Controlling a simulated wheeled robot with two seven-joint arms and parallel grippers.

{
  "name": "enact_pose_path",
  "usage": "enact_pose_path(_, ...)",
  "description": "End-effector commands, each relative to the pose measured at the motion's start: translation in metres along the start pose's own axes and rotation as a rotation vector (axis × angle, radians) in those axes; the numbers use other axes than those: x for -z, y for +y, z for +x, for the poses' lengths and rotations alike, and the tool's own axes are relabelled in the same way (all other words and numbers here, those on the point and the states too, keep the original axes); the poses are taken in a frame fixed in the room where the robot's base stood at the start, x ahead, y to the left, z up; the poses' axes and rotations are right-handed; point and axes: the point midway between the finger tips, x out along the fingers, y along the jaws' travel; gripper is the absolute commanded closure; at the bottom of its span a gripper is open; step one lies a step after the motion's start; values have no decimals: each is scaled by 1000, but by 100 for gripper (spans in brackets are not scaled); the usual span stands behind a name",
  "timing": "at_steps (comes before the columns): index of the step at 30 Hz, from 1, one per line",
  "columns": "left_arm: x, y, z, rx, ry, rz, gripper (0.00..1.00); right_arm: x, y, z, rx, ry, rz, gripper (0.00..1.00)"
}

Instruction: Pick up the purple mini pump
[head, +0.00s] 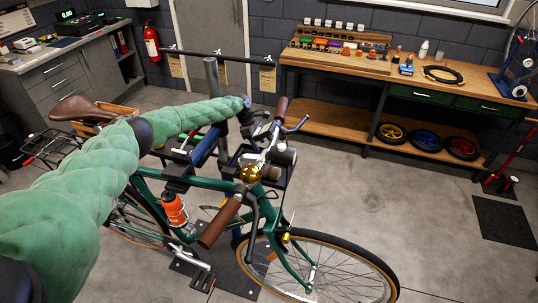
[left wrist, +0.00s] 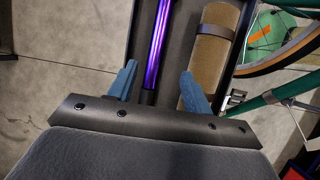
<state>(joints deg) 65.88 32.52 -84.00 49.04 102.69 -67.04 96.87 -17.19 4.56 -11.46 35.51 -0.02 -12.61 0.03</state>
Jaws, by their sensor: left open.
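The purple mini pump (left wrist: 157,45) shows in the left wrist view as a shiny purple tube. It lies lengthwise in a dark tray, its lower end between my two blue fingertips as seen from the wrist. My left gripper (left wrist: 160,85) is open, with a gap on both sides of the pump; I cannot tell the height between them. In the head view my left gripper (head: 262,130) is above the bike by the stand, its fingers partly hidden. I cannot make out the pump there. My right gripper is in neither view.
A tan cylinder (left wrist: 212,50) with a dark strap lies just right of the pump. The green bike (head: 200,182) with its brown-gripped handlebar is close around the tray. A wooden workbench (head: 340,65) stands at the back right. The floor at right is mostly clear.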

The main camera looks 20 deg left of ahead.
Motion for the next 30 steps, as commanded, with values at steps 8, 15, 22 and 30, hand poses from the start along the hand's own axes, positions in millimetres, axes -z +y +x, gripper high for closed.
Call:
enact_pose_path(8,0,1,26,1,0,-1,50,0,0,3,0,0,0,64)
enact_pose_path(15,1,6,53,0,1,2,50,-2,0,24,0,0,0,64)
enact_pose_path(22,0,6,72,-1,1,2,50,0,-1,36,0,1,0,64)
enact_pose_path(30,-1,6,75,0,-1,1,50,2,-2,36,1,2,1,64)
